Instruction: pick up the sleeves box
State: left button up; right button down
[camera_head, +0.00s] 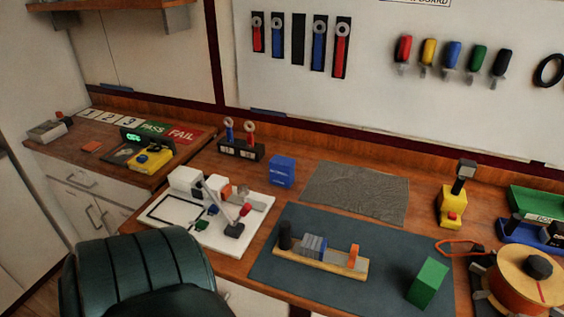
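A small blue box (282,171) with white lettering stands upright on the wooden bench, between the white board and the grey mat. It is the only small box here with lettering, but the lettering is too small to read, so I cannot confirm that it is the sleeves box. A plain green block (428,283) stands on the dark work mat at the lower right. Neither of my grippers shows in the head view.
A white board (181,239) with parts lies left of the dark mat (299,287). A wooden rail (318,264) with modules lies on that mat. A stand with two tools (241,149) is behind the blue box. The grey mat (355,190) is clear. A chair (140,268) stands in front.

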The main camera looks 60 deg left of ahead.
aim_at(282, 168)
jog(key=l+u, duration=0.1)
jog(key=u, duration=0.4)
jog(key=i+l+u, duration=0.1)
jog(key=u, duration=0.4)
jog(key=l+u, duration=0.15)
jog(key=u, duration=0.3)
jog(key=l+u, duration=0.1)
jog(key=u, duration=0.4)
